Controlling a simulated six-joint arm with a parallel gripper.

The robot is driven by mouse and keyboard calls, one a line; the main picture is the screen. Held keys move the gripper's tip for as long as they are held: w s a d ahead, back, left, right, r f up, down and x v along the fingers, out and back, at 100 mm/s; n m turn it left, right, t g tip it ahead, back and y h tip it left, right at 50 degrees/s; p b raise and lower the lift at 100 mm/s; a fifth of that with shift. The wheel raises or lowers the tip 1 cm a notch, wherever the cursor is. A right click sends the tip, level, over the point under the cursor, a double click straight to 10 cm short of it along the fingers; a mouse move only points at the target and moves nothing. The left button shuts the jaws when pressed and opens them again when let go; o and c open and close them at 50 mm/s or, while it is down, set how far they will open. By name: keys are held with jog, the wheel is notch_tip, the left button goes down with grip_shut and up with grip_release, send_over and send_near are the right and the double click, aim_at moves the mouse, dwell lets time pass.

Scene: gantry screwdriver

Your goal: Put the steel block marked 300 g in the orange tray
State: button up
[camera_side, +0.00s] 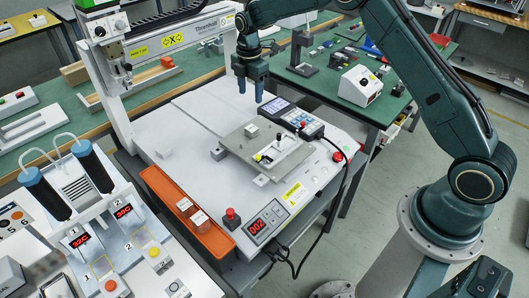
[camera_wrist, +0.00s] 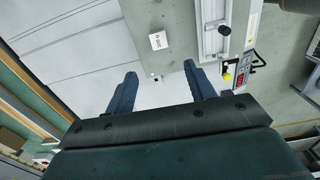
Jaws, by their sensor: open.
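A small steel block (camera_side: 251,130) sits on the metal fixture plate (camera_side: 290,158) of the white machine. In the wrist view a block (camera_wrist: 158,41) on the plate bears small upside-down lettering that looks like 300 g. My gripper (camera_side: 250,91) is open and empty, pointing down above the machine, behind and higher than the block. In the wrist view the block lies beyond the gap between my fingertips (camera_wrist: 160,70), touching neither. The orange tray (camera_side: 160,190) runs along the machine's front left edge. Two pale-topped pieces (camera_side: 192,211) show in it.
Another small grey block (camera_side: 217,153) stands on the white bed, left of the plate. A clamp with a yellow knob (camera_side: 258,158), a keypad unit (camera_side: 290,117) and a red button (camera_side: 231,214) stand nearby. The gantry column (camera_side: 105,80) rises at left. The rear bed is clear.

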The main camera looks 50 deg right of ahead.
jog(key=s+a+r+m+t, duration=0.25)
jog(key=s+r+m, duration=0.55)
jog(key=s+r, duration=1.05)
jog(key=s+a+r+m+t, duration=0.1)
jog(key=s+m, duration=0.8)
jog(key=s, duration=1.3)
jog(key=shift+a+r+m+t, duration=0.15)
jog(key=shift+r+m+t, duration=0.35)
jog(key=shift+t, duration=0.55)
jog(key=shift+o, duration=0.5)
jog(key=shift+s, duration=0.1)
jog(key=shift+r, duration=0.1)
